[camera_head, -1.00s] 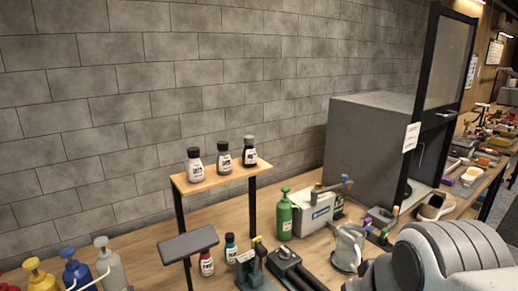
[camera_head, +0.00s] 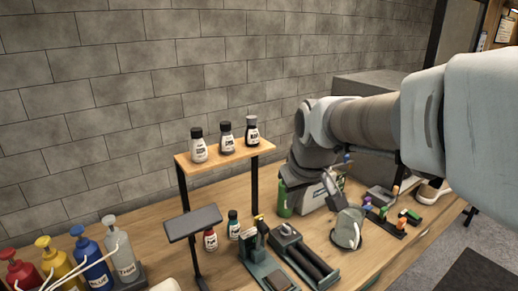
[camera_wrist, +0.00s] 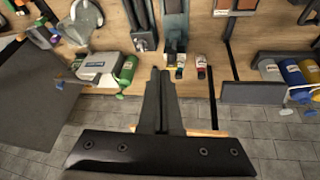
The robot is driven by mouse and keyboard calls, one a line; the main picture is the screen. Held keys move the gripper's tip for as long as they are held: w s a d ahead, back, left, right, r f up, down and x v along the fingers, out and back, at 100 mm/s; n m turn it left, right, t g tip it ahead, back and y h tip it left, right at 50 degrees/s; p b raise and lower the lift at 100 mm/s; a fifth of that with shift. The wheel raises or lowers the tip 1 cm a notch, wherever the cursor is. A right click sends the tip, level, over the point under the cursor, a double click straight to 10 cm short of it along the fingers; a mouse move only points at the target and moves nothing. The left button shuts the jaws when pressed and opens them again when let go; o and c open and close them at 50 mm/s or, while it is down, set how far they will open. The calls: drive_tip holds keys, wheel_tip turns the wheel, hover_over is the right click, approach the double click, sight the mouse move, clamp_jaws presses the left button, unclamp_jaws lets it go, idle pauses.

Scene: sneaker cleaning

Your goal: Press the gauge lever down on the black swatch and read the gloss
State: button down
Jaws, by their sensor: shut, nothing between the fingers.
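A pale box-shaped device (camera_head: 313,196), probably the gauge, stands on the bench beside a green pump bottle (camera_head: 285,200). My arm hides part of its top in the head view. The device also shows at the left of the wrist view (camera_wrist: 97,65). I cannot make out its lever's position or read any gloss value. I cannot clearly identify the black swatch. My gripper (camera_wrist: 160,72) is shut and empty, above the bench and apart from the device in the wrist view. Its fingertips cannot be clearly made out in the head view.
A raised wooden shelf (camera_head: 225,154) holds three small bottles. A dark pad (camera_head: 193,222) stands on a post. Several pump bottles (camera_head: 95,262) stand at front left. A clear cup-like vessel (camera_head: 348,230) and dark tools (camera_head: 300,255) lie near the middle. A grey cabinet (camera_head: 375,84) is behind my arm.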

drive_tip(key=w+a+f+n, duration=0.1)
drive_tip(key=w+a, duration=0.1)
drive_tip(key=w, duration=0.2)
drive_tip(key=w+a+f+y+p, duration=0.1)
drive_tip(key=w+a+f, duration=0.1)
drive_tip(key=w+a, duration=0.1)
drive_tip(key=w+a+f+n+y, duration=0.1)
drive_tip(key=w+a+f, duration=0.1)
drive_tip(key=w, duration=0.4)
drive_tip(key=shift+a+n+g, duration=0.2)
drive_tip(key=shift+n+g, duration=0.1)
drive_tip(key=shift+g, duration=0.1)
drive_tip(key=shift+w+f, duration=0.1)
wheel_tip(320, 180, down, 9)
drive_tip(key=p, duration=0.1)
drive_tip(key=shift+w+a+f, duration=0.15)
drive_tip(key=shift+w, duration=0.1)
drive_tip(key=shift+s+f, duration=0.1)
